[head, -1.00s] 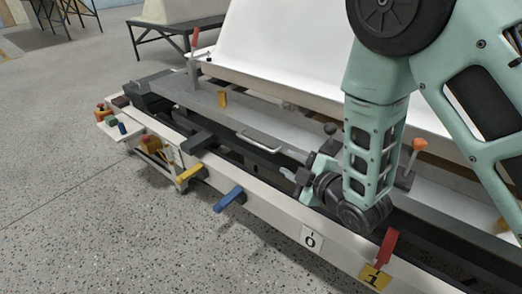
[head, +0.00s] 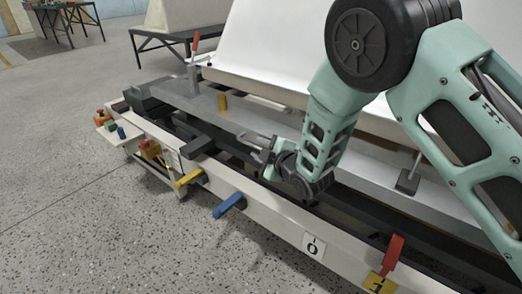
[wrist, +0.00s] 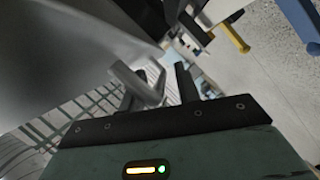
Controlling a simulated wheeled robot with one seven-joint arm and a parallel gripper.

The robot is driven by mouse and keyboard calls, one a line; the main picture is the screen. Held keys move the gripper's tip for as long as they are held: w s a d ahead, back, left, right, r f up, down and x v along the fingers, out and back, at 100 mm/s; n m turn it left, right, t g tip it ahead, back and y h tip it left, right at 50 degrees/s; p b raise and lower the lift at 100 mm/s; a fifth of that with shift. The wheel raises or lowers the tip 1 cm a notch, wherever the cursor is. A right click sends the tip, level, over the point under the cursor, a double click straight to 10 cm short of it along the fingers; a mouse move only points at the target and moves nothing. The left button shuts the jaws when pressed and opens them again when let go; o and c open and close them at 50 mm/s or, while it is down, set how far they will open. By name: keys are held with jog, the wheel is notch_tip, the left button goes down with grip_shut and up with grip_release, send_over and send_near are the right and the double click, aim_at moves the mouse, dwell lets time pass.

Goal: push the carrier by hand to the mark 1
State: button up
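The carrier (head: 178,92) is a long grey plate lying along the dark rails, with a metal bar handle (head: 247,138) on its near side. Mark 1 is a yellow plate (head: 380,284) on the white front beam, at the lower right, well to the right of the handle. My gripper (head: 264,148) is low at the handle's right end. In the wrist view its fingers (wrist: 158,82) look spread apart, with the grey handle (wrist: 150,92) close by the left one. Whether they touch it is unclear. My arm hides part of the carrier.
A white plate marked 0 (head: 313,246) is left of mark 1. A red lever (head: 393,253) rises beside mark 1. Blue (head: 229,205) and yellow (head: 188,178) levers stick out from the front beam. A large white shell (head: 275,45) stands behind. The speckled floor in front is clear.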

grip_shut()
jog(key=shift+s+d, duration=0.3)
jog(key=shift+d, duration=0.1)
grip_release()
jog(key=p+v, duration=0.3)
jog(key=v, duration=1.4)
jog(key=shift+s, duration=0.2)
jog(key=shift+d, duration=0.1)
